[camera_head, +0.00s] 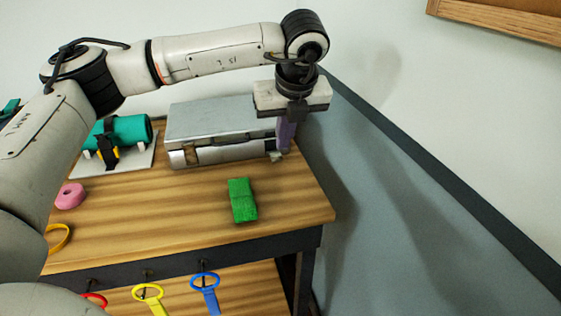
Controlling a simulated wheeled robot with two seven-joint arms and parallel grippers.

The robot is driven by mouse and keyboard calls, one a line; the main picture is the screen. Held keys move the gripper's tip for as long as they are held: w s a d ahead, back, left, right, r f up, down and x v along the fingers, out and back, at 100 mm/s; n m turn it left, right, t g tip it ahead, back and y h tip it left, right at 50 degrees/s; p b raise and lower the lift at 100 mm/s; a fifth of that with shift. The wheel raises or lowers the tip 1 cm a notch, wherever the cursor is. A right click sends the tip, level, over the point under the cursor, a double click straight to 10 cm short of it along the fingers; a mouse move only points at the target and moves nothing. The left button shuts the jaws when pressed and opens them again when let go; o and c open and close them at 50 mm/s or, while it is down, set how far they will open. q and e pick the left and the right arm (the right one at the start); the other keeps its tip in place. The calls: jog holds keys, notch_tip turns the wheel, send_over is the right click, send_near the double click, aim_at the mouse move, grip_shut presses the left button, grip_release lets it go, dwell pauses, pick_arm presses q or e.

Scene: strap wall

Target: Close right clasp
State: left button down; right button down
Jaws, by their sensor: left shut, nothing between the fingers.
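A closed grey metal case (210,118) lies at the back of the wooden table, its front facing me. A left clasp (191,155) shows on its front at the left. A small light piece (277,157) sits at the front right, at my fingertips; it may be the right clasp, but I cannot tell if it is open or closed. My left gripper (285,148) points down at the case's right front corner, its purple fingers shut and empty. The fingers partly hide that corner, and I cannot tell whether they touch it. My right gripper is not in view.
A green block (242,200) lies in front of the case. A teal cylinder (132,131) is strapped on a pale board (88,170) to the left. A pink ring (70,196) is at the left. Colored straps (205,282) hang at the front edge. The table's right edge is close.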

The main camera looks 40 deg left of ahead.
aim_at(274, 156)
pick_arm(q)
jog(key=shift+f, duration=0.1)
jog(key=x, duration=1)
jog(key=shift+w+p, duration=0.1)
jog(key=shift+p, duration=0.3)
jog(key=shift+d, duration=0.1)
